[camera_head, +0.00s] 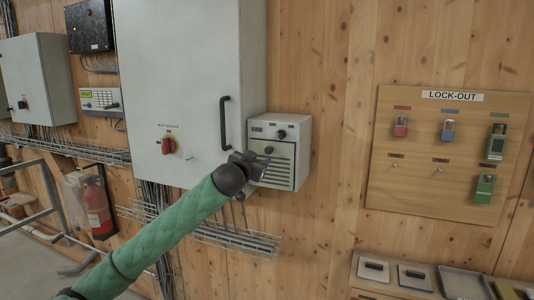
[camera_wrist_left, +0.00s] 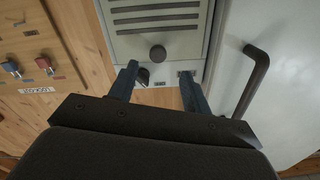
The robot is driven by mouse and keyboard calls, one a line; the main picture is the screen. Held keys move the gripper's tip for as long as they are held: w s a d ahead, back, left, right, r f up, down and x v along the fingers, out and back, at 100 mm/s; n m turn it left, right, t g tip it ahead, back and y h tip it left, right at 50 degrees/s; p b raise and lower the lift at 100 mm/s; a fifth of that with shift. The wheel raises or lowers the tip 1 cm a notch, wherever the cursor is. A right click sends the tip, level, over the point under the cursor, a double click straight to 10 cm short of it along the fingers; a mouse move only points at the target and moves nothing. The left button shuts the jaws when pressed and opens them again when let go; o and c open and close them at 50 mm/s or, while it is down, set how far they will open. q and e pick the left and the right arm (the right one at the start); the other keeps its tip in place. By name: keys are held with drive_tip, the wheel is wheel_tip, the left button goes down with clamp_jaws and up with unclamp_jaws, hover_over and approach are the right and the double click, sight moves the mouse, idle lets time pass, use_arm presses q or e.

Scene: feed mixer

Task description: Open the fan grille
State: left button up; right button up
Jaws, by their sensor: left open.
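The fan grille (camera_head: 281,172) is a slatted pale panel on the front of a small grey box (camera_head: 302,130) on the wooden wall. It looks shut against the box. In the left wrist view the grille (camera_wrist_left: 155,21) appears upside down, with a round dark knob (camera_wrist_left: 157,53) on it. My left gripper (camera_head: 264,160) is in front of the box and hides part of the grille. In the left wrist view the gripper (camera_wrist_left: 158,82) is open, with its two fingers apart and nothing between them. The knob shows just beyond the fingertips; I cannot tell any contact. My right gripper is not in view.
A large grey cabinet (camera_head: 185,70) with a dark bar handle (camera_head: 225,122) and a red switch (camera_head: 168,146) stands close left of the box. A wire cable tray (camera_head: 215,236) runs below. A lock-out board (camera_head: 440,155) hangs to the right, with bare wall between.

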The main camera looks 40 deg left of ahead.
sight(268, 152)
use_arm(q)
drive_tip(key=shift+n, duration=0.5)
drive_tip(key=p+x, duration=0.1)
drive_tip(key=x, duration=0.1)
drive_tip(key=p+x, duration=0.3)
drive_tip(key=x, duration=0.1)
drive_tip(key=shift+w+r, duration=0.3)
drive_tip(key=shift+w, duration=0.1)
drive_tip(key=shift+w+f+p, duration=0.2)
drive_tip(key=shift+w+p, duration=0.25)
drive_tip(key=shift+w, duration=0.1)
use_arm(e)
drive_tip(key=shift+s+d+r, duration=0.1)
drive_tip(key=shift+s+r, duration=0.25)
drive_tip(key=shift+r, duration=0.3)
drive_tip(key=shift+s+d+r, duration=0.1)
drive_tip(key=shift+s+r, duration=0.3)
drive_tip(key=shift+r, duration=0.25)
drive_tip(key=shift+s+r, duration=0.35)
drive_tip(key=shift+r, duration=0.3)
use_arm(q)
drive_tip(key=shift+c, duration=0.2)
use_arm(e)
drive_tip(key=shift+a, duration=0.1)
use_arm(q)
clamp_jaws()
